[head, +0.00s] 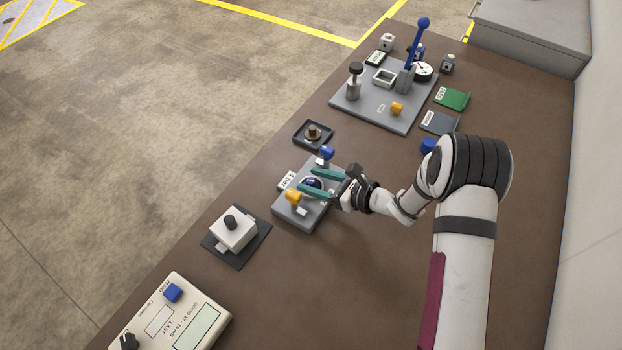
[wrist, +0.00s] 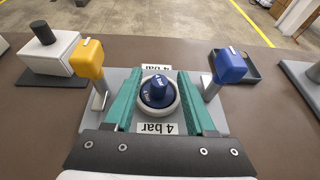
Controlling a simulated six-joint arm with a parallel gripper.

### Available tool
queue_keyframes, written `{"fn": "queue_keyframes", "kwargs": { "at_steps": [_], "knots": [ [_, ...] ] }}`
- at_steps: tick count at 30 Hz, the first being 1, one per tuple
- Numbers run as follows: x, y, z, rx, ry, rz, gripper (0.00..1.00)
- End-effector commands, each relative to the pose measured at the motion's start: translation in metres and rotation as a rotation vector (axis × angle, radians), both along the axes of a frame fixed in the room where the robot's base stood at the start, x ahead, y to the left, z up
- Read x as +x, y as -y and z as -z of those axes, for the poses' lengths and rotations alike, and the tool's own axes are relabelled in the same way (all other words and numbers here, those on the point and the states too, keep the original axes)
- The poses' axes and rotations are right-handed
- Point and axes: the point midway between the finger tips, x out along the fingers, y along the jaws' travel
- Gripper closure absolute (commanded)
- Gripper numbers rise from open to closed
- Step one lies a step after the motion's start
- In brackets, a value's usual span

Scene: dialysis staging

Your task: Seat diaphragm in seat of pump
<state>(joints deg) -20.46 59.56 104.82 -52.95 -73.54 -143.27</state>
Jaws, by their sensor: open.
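The diaphragm, a dark blue disc with a raised knob (wrist: 157,90), sits inside a pale ring-shaped seat (wrist: 176,109) on the grey pump plate (wrist: 215,122). It looks about level; whether it is fully down cannot be told. My gripper (wrist: 158,82) is open, with its teal fingers on either side of the seat and gaps to the ring. In the head view my gripper (head: 318,182) reaches over the pump plate (head: 290,215) and partly hides the diaphragm (head: 311,182). A yellow-topped post (wrist: 90,60) and a blue-topped post (wrist: 230,66) flank the seat, and "4 bar" labels lie before and behind it.
A white box with a black knob (head: 234,233) and a white instrument (head: 172,315) stand nearer. A grey board with a blue lever (head: 400,115) stands at the far end.

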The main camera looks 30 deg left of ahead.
Motion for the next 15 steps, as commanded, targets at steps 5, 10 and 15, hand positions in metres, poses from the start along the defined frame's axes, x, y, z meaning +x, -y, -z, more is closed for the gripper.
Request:
{"fn": "queue_keyframes", "kwargs": {
  "at_steps": [5, 10, 15],
  "knots": [
    [-0.001, 0.041, -0.017, 0.001, 0.000, 0.005, 0.44],
    [-0.003, 0.080, -0.033, 0.001, 0.002, 0.005, 0.44],
    [-0.005, 0.099, -0.040, 0.000, -0.001, 0.001, 0.44]
  ]
}}
